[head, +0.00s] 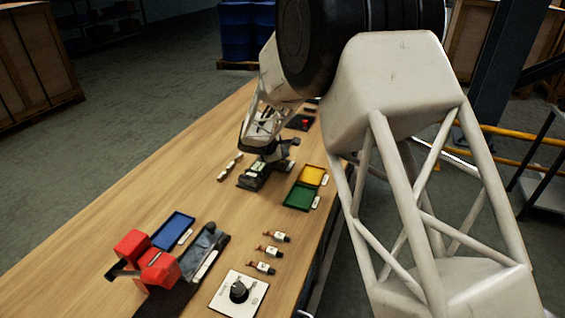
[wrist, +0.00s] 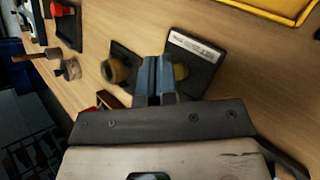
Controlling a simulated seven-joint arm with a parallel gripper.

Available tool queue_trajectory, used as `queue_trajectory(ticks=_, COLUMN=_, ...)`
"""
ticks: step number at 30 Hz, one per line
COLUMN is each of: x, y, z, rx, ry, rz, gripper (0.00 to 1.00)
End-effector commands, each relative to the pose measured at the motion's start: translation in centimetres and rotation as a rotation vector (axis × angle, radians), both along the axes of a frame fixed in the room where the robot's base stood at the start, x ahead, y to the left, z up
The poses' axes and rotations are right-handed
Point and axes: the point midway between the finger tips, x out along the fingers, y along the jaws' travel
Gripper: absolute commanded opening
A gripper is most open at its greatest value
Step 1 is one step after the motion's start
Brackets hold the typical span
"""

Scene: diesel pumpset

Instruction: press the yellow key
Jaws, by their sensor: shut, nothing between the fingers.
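In the wrist view, a small round yellow key (wrist: 181,71) sits on a dark plate with a white label (wrist: 196,47). My gripper (wrist: 156,60) is shut and empty, its fingertips just left of the key in the picture. A finger partly hides the key's near side. I cannot tell the height of the fingertips above the plate. In the head view, my gripper (head: 262,158) is over a dark box (head: 251,181) on the bench, and the key cannot be made out there.
A second dark plate with a tan round part (wrist: 116,70) is left of the fingers. A yellow tray (head: 311,175) and green tray (head: 297,197) lie to the right on the bench. A red device (head: 155,268), blue tray (head: 172,231) and knob panel (head: 228,302) are nearer the camera.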

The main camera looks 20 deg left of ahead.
Motion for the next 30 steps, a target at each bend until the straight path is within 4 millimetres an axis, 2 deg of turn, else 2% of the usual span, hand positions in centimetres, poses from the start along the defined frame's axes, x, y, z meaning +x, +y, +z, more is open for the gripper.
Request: queue_trajectory(ticks=30, x=-0.02, y=0.03, z=-0.91, rx=0.0, ry=0.0, rz=0.0, gripper=0.0)
